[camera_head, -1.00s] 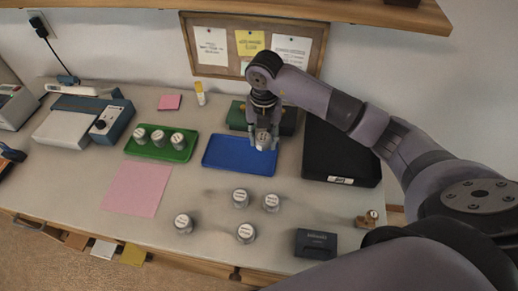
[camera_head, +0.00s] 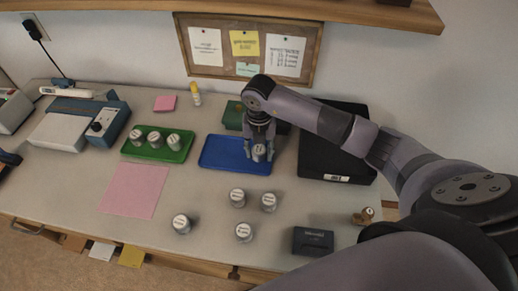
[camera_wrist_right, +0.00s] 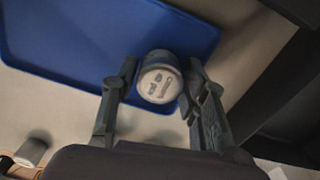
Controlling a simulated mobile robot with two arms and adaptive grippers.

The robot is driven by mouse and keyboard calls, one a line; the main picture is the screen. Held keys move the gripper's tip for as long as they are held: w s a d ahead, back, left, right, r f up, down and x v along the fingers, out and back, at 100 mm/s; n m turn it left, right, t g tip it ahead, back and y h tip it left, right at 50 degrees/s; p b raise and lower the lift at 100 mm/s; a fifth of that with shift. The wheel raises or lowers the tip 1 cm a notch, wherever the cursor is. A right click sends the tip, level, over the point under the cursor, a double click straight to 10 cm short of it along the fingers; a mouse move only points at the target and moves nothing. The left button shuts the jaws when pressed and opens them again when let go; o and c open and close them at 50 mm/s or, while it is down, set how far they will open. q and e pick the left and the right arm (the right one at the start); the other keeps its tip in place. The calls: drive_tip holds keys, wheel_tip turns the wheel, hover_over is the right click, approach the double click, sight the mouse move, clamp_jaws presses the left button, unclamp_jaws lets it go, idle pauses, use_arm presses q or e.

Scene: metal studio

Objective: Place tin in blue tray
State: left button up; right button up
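A small grey tin (camera_head: 259,153) with a white labelled lid is between the fingers of my right gripper (camera_head: 259,147). It is at the right part of the blue tray (camera_head: 225,153), low over or on its floor. In the right wrist view the tin (camera_wrist_right: 159,77) is lid-up, with a finger of the right gripper (camera_wrist_right: 160,80) against each side. The blue tray (camera_wrist_right: 70,35) lies behind it. Whether the tin's base touches the tray is hidden. My left gripper is not in view.
Several loose tins (camera_head: 239,198) stand in front of the blue tray. A green tray (camera_head: 175,152) with three tins is to its left. A black tray (camera_head: 325,165) is close on the right, and a green box (camera_head: 233,115) stands behind. A dark block (camera_head: 313,241) lies at front right.

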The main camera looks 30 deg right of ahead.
sight(259, 150)
drive_tip(key=shift+o, duration=1.3)
drive_tip(key=shift+r, duration=0.2)
wheel_tip(259, 150, up, 12)
drive_tip(key=b, duration=0.1)
drive_tip(key=shift+b, duration=0.3)
